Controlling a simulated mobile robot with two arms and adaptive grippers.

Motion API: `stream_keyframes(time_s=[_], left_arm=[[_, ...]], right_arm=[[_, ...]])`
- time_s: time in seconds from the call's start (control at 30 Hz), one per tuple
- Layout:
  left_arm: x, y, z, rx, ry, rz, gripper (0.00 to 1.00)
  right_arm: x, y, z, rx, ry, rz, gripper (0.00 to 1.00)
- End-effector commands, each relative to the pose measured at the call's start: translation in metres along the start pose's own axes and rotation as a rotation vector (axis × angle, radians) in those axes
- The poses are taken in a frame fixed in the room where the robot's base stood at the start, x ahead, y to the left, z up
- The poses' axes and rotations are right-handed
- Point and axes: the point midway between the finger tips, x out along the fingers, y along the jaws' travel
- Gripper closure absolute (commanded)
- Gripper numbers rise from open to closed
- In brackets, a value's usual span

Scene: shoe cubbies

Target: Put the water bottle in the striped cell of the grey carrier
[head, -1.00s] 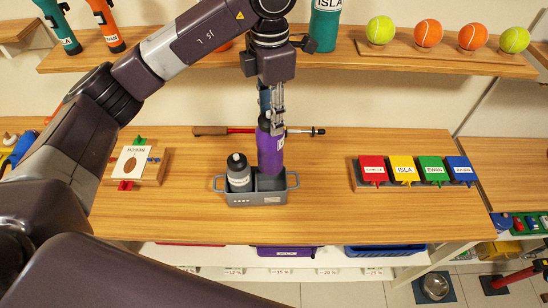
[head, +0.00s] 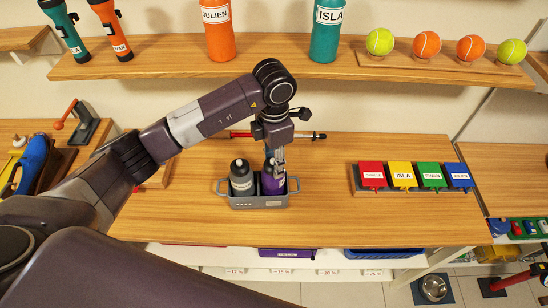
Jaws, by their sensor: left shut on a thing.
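The purple water bottle (head: 272,187) stands in the right-hand cell of the grey carrier (head: 258,203), with its lower part hidden by the front wall. My left gripper (head: 277,168) points down from above, shut on the upper part of the bottle and covering much of it. I cannot make out stripes on either cell in this view. My right gripper is not in view.
Several coloured blocks (head: 403,175) with name labels sit in a holder to the right. A shelf (head: 160,62) above carries bottles and balls. A red pump (head: 305,135) lies behind the carrier. The counter is clear between the carrier and the coloured blocks.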

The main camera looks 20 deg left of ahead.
Motion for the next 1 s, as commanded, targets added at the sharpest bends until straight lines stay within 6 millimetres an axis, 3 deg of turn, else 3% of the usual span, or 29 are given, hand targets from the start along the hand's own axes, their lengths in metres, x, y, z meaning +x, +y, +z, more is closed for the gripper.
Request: stream_keyframes(time_s=[0.33, 0.37, 0.5, 0.87, 1.0], left_arm=[[0.003, 0.001, 0.001, 0.001, -0.004, 0.002, 1.00], [0.003, 0.001, 0.001, 0.001, -0.002, 0.001, 0.62], [0.002, 0.000, 0.000, 0.000, -0.001, 0.001, 0.46], [-0.002, 0.000, 0.000, 0.000, -0.001, 0.001, 0.46], [-0.017, 0.002, 0.002, 0.002, -0.007, 0.005, 0.46]], right_arm=[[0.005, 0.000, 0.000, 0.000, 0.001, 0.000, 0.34], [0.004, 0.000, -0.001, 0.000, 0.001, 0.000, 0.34], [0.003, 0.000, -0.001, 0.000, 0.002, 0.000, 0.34], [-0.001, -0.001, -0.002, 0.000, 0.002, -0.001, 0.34], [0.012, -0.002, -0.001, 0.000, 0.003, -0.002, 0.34]])
